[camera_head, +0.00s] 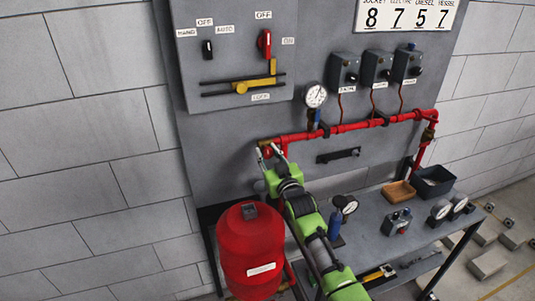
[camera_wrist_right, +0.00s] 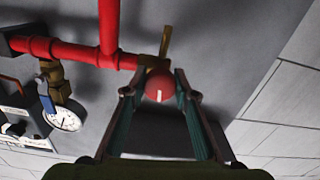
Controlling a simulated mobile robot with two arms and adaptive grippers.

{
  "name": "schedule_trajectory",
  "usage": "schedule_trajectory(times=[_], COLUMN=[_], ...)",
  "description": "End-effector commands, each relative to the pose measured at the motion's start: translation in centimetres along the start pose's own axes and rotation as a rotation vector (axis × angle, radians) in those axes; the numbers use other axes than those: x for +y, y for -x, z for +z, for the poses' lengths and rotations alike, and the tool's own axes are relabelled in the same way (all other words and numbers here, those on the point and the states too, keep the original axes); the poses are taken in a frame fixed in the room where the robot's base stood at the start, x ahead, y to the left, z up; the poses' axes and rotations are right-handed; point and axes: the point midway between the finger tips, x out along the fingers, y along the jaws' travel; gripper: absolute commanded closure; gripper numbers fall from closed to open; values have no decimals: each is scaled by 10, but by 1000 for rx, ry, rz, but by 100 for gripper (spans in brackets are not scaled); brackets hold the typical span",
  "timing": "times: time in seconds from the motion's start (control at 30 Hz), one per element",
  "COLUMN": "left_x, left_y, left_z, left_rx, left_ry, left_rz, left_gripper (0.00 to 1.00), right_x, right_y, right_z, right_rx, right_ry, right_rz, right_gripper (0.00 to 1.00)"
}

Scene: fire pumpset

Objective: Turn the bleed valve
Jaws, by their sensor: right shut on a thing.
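The bleed valve shows in the wrist view as a round red knob (camera_wrist_right: 159,86) with a pale mark, in front of a brass body (camera_wrist_right: 153,62) at the end of the red pipe. In the head view its brass part (camera_head: 265,143) shows at the pipe's left end, and my gripper partly covers the area. My right gripper (camera_head: 269,151) reaches up to this end on a green arm. In the wrist view the fingers of my right gripper (camera_wrist_right: 160,93) stand on both sides of the red knob, shut on it. My left gripper is not in view.
The red pipe (camera_head: 350,127) runs right along the grey panel, with a gauge (camera_head: 316,95) above it. A red vessel (camera_head: 250,250) stands left of my arm. A bench (camera_head: 365,235) on the right carries gauges, an orange tray (camera_head: 398,194) and a dark bin (camera_head: 433,182).

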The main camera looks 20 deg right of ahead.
Motion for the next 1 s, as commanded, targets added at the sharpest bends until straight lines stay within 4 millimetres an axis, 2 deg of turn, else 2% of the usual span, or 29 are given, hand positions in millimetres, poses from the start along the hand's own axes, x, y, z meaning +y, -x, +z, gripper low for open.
schedule_trajectory(times=[1.0], left_x=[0], left_y=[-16], left_z=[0], left_rx=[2], left_ry=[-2], left_rz=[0], left_gripper=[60], right_x=[0], right_y=[0], right_z=[2], right_rx=[-2], right_ry=[943], right_rz=[-1], right_gripper=[95])
